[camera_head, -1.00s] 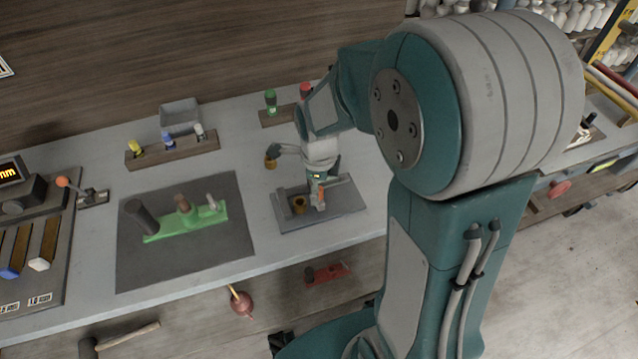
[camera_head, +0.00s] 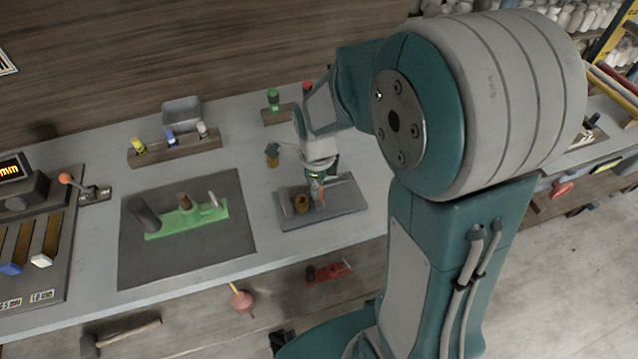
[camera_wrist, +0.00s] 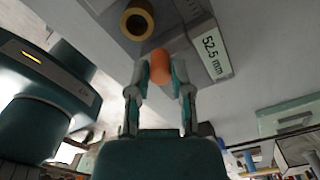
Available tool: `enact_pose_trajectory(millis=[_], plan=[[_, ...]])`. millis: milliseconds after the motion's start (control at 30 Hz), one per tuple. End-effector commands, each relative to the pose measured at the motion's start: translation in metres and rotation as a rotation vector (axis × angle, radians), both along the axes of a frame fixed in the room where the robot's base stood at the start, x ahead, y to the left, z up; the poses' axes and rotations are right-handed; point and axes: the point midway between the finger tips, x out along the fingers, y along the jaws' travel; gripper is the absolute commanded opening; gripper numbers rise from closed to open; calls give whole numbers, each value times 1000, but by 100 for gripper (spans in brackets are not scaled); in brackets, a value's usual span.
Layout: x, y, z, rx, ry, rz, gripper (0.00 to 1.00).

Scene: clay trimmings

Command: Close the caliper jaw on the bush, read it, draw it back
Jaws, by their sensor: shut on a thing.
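The caliper, a grey plate (camera_head: 350,206) with a rail, lies on the bench in the head view. The bush (camera_head: 302,203), a short brass-coloured ring, stands on it; its top ring also shows near the top edge of the wrist view (camera_wrist: 137,22). My gripper (camera_head: 319,190) is over the plate, just right of the bush. In the wrist view my gripper (camera_wrist: 160,70) is shut on an orange knob (camera_wrist: 160,62). A label beside it reads 52.5 mm (camera_wrist: 213,57). I cannot tell whether the jaw touches the bush.
Left of the caliper, a green fixture (camera_head: 190,222) with upright pegs lies on a dark mat (camera_head: 150,270). Behind are a wooden rack (camera_head: 180,149) with coloured-top items and a grey bin (camera_head: 182,113). An orange-knobbed lever (camera_head: 66,178) stands at far left.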

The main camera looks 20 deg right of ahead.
Motion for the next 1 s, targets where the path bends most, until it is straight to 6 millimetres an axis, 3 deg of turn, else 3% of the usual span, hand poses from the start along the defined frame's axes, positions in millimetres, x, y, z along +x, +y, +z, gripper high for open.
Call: enact_pose_trajectory(millis=[1000], plan=[[-3,18,-2,0,9,1,5]])
